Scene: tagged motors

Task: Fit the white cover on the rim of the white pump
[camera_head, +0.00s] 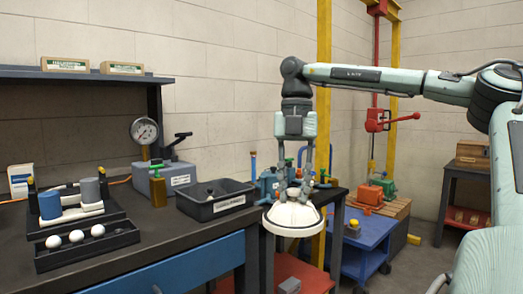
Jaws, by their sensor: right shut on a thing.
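The white cover (293,217) is a shallow dome with a wide rim and a small brown knob on top. My right gripper (305,186) points down from above and is shut on the cover at its top. The cover hangs roughly level in front of the right end of the dark workbench (215,227), apart from the surfaces below as far as I can tell. I cannot make out a white pump; it may be hidden or out of the picture. My left gripper is not in view.
A tray (95,248) with white balls lies at far left. A pressure gauge (144,130) stands at the back. A blue cart (368,240) stands right of the bench.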

